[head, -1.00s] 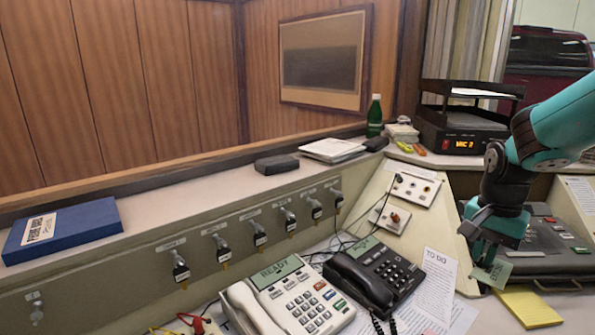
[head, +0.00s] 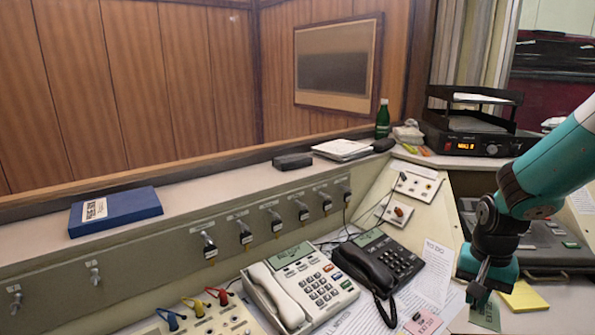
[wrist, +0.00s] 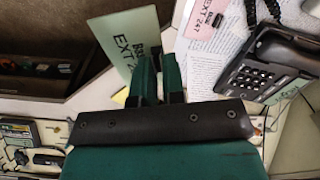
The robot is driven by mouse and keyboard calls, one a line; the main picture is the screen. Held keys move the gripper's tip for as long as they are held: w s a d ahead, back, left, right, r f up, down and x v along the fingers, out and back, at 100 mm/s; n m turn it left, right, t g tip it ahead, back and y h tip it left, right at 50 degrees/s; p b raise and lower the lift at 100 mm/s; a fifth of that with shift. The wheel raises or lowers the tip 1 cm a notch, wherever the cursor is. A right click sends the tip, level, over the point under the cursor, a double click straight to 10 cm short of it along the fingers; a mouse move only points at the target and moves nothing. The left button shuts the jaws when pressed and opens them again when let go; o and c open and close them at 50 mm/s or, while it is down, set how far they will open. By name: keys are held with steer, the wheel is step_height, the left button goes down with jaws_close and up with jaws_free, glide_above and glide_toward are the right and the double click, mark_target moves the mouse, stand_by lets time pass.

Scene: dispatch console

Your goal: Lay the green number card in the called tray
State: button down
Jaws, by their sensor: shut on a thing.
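The green number card (head: 486,314) is pinched in my gripper (head: 478,292), which is shut on it, low at the right of the head view. In the wrist view the green card (wrist: 118,38) sticks out past the fingertips, its "EXT" print partly hidden by my gripper (wrist: 157,75). The card is over the desk, right of the papers; I cannot tell its exact height. A black two-level tray (head: 472,99) stands at the back right, apart from my gripper, with paper in it. No readable label shows which tray is called.
A pink card (head: 422,322) reading EXT 247 lies on the papers, left of my gripper. A black phone (head: 385,262) and a white phone (head: 303,287) stand further left. A yellow pad (head: 526,297) lies right of my gripper. A green bottle (head: 382,118) stands on the back ledge.

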steer(key=s+a+f+n+p, duration=0.3)
steer(key=s+a+f+n, duration=0.1)
steer(key=f, duration=0.6)
steer(key=a+n, duration=0.1)
steer(key=n, duration=0.1)
steer(key=shift+s+f+n, duration=0.2)
steer(key=shift+f+n, duration=0.1)
steer(key=shift+f, duration=0.1)
